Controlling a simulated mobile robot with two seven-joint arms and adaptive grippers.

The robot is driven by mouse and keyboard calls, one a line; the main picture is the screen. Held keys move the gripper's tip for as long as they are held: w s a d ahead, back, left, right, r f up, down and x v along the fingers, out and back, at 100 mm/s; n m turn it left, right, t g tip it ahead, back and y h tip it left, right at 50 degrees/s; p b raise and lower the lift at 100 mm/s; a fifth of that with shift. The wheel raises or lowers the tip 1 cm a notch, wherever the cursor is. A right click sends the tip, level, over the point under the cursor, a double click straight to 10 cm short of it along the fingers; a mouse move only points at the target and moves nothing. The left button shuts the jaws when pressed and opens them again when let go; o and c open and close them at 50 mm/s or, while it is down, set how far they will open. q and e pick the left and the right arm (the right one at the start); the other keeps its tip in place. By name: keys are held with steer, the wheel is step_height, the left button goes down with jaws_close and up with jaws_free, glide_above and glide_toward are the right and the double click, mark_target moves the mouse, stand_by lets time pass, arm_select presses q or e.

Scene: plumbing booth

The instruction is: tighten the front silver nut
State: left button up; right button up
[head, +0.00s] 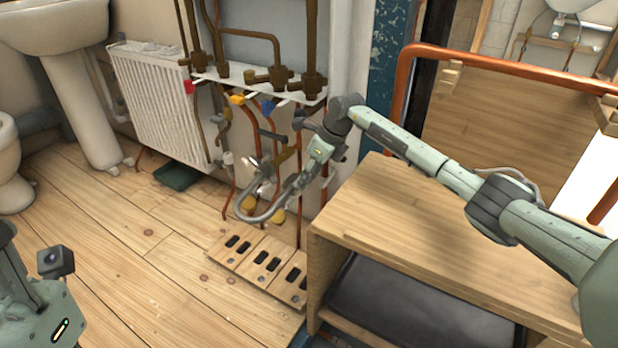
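My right gripper (257,188) reaches in from the right and hangs in front of the copper pipes below the manifold. Its curved lower finger stands clear of the upper parts, so it looks open. Small silver fittings show around the fingertips, among the pipes. I cannot tell which of them is the front silver nut, or whether a finger touches it. Of my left gripper, only the housing and its camera (56,262) show at the lower left; its fingers are hidden or out of frame.
A white shelf (240,73) carries brass valves and pipes, with red, yellow and blue handles. A white radiator (152,100) hangs left of it. A wooden bench (385,202) stands under my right arm. Slotted wooden blocks (250,257) lie below the pipes. The floor at left is mostly clear.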

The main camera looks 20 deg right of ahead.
steer(key=shift+c, duration=0.4)
jaws_close()
steer(key=shift+d+f, duration=0.15)
steer(key=shift+f, duration=0.1)
steer(key=shift+s+d+f+t+y+b, duration=0.1)
steer(key=shift+s+f+t+y+b, duration=0.1)
steer(key=shift+t+y+b, duration=0.3)
steer(key=shift+r, duration=0.15)
steer(key=shift+o, duration=0.4)
jaws_free()
step_height(320, 180, up, 10)
